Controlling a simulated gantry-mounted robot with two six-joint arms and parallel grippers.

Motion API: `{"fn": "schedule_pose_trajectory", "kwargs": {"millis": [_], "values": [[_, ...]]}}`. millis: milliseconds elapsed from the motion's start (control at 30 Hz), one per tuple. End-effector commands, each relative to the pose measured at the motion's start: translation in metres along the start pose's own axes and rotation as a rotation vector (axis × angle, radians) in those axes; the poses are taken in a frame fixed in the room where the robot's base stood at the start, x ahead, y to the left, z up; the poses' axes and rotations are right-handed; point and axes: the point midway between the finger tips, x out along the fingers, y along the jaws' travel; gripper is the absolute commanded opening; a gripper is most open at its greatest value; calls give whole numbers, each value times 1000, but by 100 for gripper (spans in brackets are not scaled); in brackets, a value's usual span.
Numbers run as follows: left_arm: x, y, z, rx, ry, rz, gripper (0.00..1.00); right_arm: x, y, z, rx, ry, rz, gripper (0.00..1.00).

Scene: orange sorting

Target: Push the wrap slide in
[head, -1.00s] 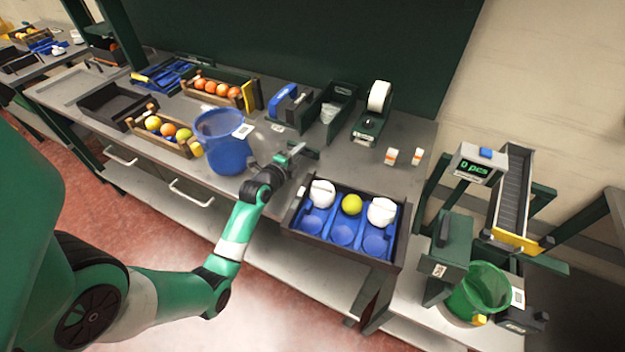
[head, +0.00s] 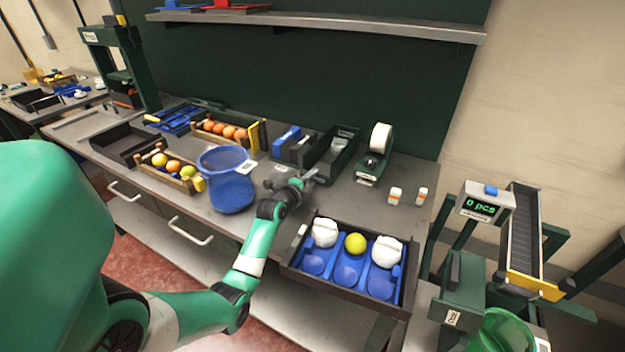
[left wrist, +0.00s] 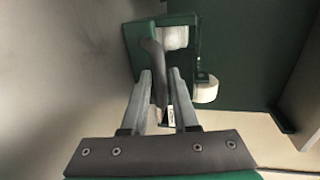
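My left gripper (head: 308,177) is low over the bench, right of the blue bucket and behind the drawer with the white wrapped fruit. In the left wrist view its two fingers (left wrist: 161,78) stand a little apart. A grey curved bar (left wrist: 154,62) shows between or just beyond the fingertips; contact is unclear. Past it is a green frame (left wrist: 134,45) with a white roll (left wrist: 176,38), and another white round piece (left wrist: 206,90). A green dispenser with a white roll (head: 381,138) stands at the back of the bench. I cannot tell which part is the wrap slide. My right gripper is not in view.
The blue bucket (head: 228,197) stands left of my gripper. The drawer (head: 293,268) with blue cups juts out in front, holding a yellow fruit (head: 355,243) and two white wrapped ones. Two small bottles (head: 394,196) stand at right. A dark green bin (head: 322,170) is behind.

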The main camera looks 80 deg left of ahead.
Motion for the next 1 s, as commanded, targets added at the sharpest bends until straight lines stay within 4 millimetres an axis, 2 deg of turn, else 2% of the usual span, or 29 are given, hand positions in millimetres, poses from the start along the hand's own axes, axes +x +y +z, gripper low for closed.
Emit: {"fn": "schedule_pose_trajectory", "kwargs": {"millis": [33,67,100,333,433,567,800,1000], "values": [[0,1,0,0,0,2,41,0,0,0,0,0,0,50],[0,1,0,0,0,2,46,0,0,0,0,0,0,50],[0,1,0,0,0,2,47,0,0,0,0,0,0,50],[0,0,0,0,0,-1,47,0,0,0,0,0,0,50],[-7,-1,0,0,-1,0,47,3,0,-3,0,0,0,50],[-29,-3,0,-1,-1,0,47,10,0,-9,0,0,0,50],[-87,-2,0,-1,-2,2,47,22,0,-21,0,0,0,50],[-113,0,0,-1,-1,2,47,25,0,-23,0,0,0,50]]}}
